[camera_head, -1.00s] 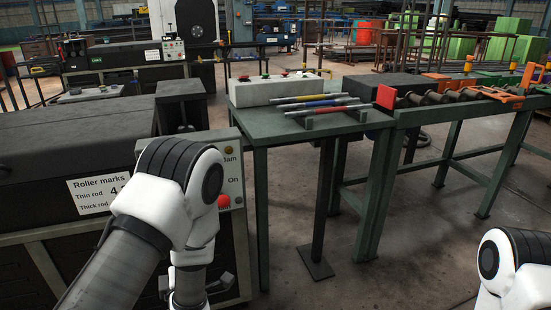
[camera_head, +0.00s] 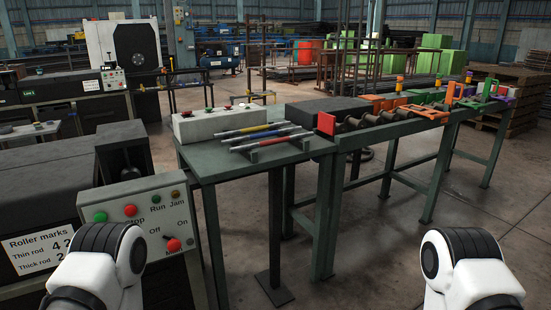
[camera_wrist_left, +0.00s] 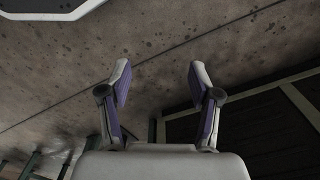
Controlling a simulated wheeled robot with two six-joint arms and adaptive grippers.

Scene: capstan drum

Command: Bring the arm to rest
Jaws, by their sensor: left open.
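My left arm (camera_head: 98,270) shows at the lower left of the head view, in front of the grey control panel. Its gripper is outside the head view. In the left wrist view my left gripper (camera_wrist_left: 158,85) is open, its two fingers apart with nothing between them, over bare concrete floor. My right arm (camera_head: 460,268) shows at the lower right of the head view, over clear floor; its gripper is out of view.
The control panel (camera_head: 148,228) has Run, Stop, Jam and Off/On markings. A green table (camera_head: 200,165) holds a white button box (camera_head: 205,124) and several coloured rods (camera_head: 262,136). A roller bench (camera_head: 375,136) runs off to the right.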

